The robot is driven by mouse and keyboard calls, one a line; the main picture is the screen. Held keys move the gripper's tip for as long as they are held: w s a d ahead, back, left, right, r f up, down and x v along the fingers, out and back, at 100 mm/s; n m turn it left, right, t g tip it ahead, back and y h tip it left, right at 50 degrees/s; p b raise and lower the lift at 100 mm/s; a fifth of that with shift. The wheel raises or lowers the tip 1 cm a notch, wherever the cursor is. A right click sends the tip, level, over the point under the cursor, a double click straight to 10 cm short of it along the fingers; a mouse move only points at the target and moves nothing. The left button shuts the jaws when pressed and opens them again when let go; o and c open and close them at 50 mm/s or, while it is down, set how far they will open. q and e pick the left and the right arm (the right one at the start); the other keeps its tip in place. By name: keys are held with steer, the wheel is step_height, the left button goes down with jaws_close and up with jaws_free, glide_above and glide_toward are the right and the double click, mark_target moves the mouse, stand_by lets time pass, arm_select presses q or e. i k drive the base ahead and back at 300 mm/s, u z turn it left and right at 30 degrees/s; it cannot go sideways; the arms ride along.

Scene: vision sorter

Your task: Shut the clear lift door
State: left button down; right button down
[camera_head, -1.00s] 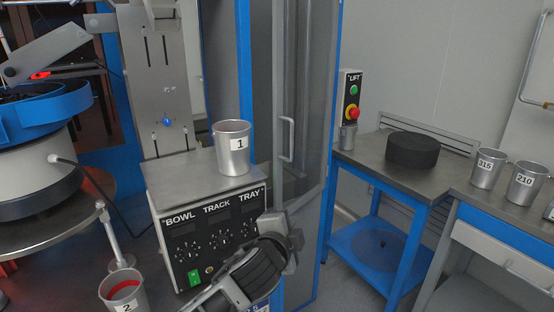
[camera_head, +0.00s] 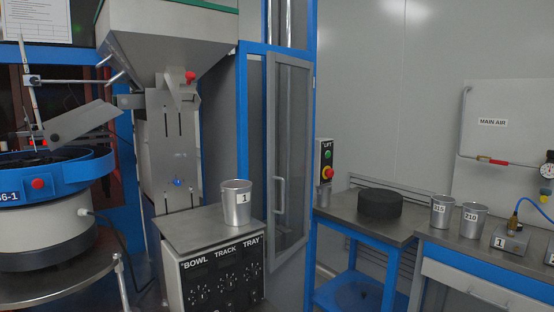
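The clear lift door (camera_head: 289,150) is a tall see-through panel in a grey frame, hinged on the blue lift frame (camera_head: 310,130) at its right side. It stands ajar, swung out toward me. A grey pull handle (camera_head: 279,195) sits on its left part. The lift control box (camera_head: 325,162), marked "LIFT", with a green and a red button, is to the right of the door. Neither of my grippers shows in this view.
A cup marked 1 (camera_head: 237,203) stands on the control cabinet (camera_head: 215,262) left of the door. A blue-legged table (camera_head: 350,222) with a black round block (camera_head: 380,203) stands to the right. Cups marked 215 (camera_head: 441,211) and 210 (camera_head: 467,219) stand on the right bench.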

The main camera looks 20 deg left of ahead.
mark_target(272, 57)
steer(key=u, duration=0.45)
steer(key=i, duration=1.1)
steer(key=u, duration=0.95)
